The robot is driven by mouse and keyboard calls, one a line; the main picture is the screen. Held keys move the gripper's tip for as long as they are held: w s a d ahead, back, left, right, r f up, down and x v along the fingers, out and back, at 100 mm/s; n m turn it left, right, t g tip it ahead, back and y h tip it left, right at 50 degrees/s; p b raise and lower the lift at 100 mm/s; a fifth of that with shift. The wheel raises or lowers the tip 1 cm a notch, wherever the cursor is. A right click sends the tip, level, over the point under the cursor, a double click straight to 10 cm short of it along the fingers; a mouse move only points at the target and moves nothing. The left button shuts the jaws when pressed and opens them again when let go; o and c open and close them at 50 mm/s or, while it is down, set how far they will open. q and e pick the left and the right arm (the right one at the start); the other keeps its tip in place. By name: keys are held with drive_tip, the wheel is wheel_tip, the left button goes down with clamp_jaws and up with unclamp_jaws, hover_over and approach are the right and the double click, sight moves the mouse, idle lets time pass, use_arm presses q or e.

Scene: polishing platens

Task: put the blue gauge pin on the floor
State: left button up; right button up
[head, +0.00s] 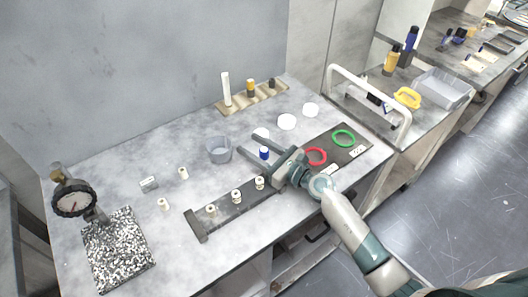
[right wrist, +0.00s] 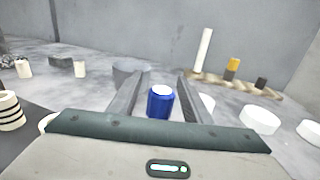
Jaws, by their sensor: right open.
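The blue gauge pin (head: 264,153) is a short blue cylinder with a white top, standing upright on the grey worktable (head: 165,235). In the right wrist view the blue pin (right wrist: 160,102) stands between the two fingers. My right gripper (head: 252,146) is open, its fingers reaching on either side of the pin; I cannot tell whether they touch it. My left gripper is not in view. The grey floor (head: 447,190) shows to the right of the table.
A grey cup (head: 219,150) stands left of the pin. White discs (head: 287,121) lie behind it. A dark rack (head: 227,208) with cream pins is in front. A dark mat (head: 345,152) bears red and green rings. A dial gauge (head: 74,200) stands far left.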

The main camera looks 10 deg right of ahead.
idle(0.4)
clamp_jaws()
drive_tip(key=shift+r, duration=0.1)
drive_tip(key=shift+r, duration=0.5)
drive_tip(key=r, duration=0.1)
drive_tip(key=r+p, duration=0.1)
drive_tip(key=r, duration=0.1)
drive_tip(key=shift+d+r, duration=0.15)
drive_tip(key=shift+d, duration=0.15)
drive_tip(key=s+d+r+b, duration=0.2)
drive_tip(key=d+r, duration=0.4)
drive_tip(key=d, duration=0.5)
drive_tip(key=shift+s+r, duration=0.25)
drive_tip(key=shift+s, duration=0.05)
drive_tip(key=shift+a, duration=0.1)
